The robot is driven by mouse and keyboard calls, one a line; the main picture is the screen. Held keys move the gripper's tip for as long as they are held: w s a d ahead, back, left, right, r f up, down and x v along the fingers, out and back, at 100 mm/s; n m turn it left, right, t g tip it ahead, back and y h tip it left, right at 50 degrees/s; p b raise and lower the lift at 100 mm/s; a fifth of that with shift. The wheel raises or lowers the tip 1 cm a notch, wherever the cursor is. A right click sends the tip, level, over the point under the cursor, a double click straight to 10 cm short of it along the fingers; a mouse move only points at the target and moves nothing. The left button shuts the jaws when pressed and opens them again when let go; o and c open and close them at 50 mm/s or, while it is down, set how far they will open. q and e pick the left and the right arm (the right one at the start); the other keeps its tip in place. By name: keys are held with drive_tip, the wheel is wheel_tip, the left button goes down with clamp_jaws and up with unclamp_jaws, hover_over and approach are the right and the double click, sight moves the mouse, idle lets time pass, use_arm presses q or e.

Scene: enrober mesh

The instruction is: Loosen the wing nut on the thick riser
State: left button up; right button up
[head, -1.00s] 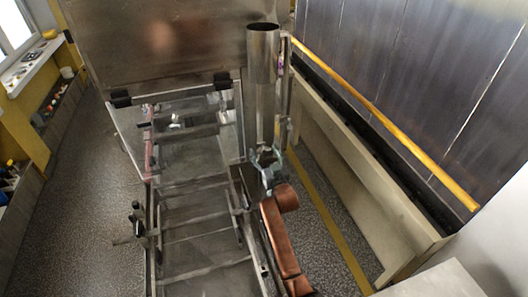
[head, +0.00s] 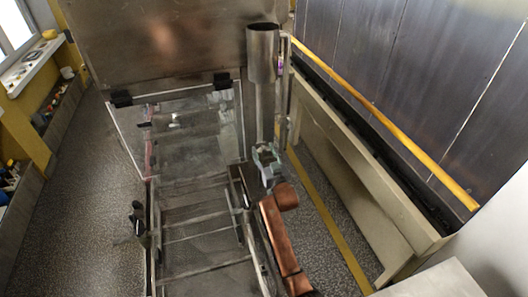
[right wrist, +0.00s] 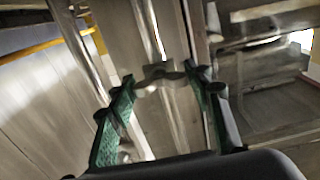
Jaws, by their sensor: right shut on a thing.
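The thick riser (head: 262,105) is an upright grey metal pipe with a wider cylinder at its top, in the middle of the head view. My right gripper (head: 265,155) is at its lower end, at the tip of my copper-coloured arm. In the right wrist view, the green-padded fingers of the right gripper (right wrist: 160,88) stand on either side of a small grey metal piece, which looks like the wing nut (right wrist: 160,72). The gripper is shut on it. The nut is too small to make out in the head view. My left gripper is not in view.
A thin pipe (head: 285,95) stands close to the right of the riser. A clear panel (head: 195,135) hangs left of it, above the metal mesh frame (head: 205,240). A yellow rail (head: 385,120) runs along the right wall. The floor at left (head: 80,200) is clear.

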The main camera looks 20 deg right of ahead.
drive_tip(key=shift+n+p, duration=0.55)
drive_tip(key=shift+n, duration=1.35)
drive_tip(key=n, duration=1)
drive_tip(key=shift+d, duration=0.1)
drive_tip(key=shift+n, duration=2)
drive_tip(key=o, duration=1.2)
